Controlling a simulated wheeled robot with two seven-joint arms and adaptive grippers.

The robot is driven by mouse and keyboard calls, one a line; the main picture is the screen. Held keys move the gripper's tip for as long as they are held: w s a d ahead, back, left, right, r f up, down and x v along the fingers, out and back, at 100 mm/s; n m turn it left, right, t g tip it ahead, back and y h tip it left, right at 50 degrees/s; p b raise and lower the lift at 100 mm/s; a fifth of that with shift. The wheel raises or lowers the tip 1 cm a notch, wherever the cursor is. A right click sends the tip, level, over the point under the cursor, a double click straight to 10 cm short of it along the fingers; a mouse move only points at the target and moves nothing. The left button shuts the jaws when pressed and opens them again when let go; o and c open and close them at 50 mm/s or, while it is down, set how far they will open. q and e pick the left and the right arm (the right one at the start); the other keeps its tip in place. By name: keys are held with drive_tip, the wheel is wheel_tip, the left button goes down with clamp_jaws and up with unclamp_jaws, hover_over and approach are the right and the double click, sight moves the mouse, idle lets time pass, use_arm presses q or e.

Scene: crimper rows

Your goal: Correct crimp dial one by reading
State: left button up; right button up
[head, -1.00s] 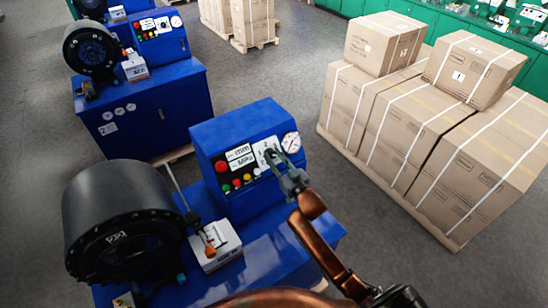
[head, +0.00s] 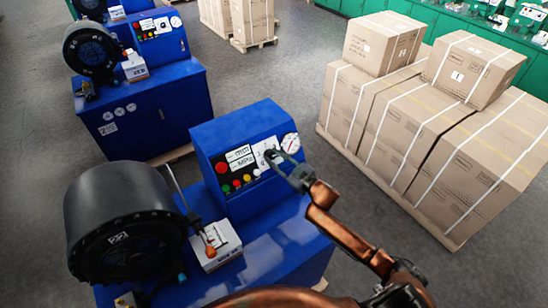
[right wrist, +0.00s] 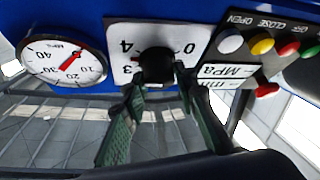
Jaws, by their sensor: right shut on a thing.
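The near crimper's blue control box (head: 235,125) carries a white dial plate (head: 262,147) with a black knob, numbered around its edge in the right wrist view. My right gripper (head: 274,160) is at the plate, its fingers shut on the black dial knob (right wrist: 156,66). The fingers hide part of the knob and plate. Right of the plate is a round white gauge (head: 290,143). In the right wrist view the picture is upside down and the MPa gauge (right wrist: 64,62) shows a red needle. My left gripper is out of view.
A black crimping head (head: 125,220) stands left of the box, with a small white box with an orange-tipped lever (head: 216,245) between. Colored buttons (head: 235,182) sit left of the plate. Another blue crimper (head: 140,100) stands behind. Strapped cartons (head: 420,120) stand on a pallet at right.

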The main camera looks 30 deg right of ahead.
drive_tip(key=shift+n+g+y, duration=0.3)
drive_tip(key=shift+n+y, duration=0.1)
drive_tip(key=shift+n, duration=0.4)
drive_tip(key=o, duration=1.2)
drive_tip(key=shift+c, duration=0.2)
drive_tip(key=v, duration=1.2)
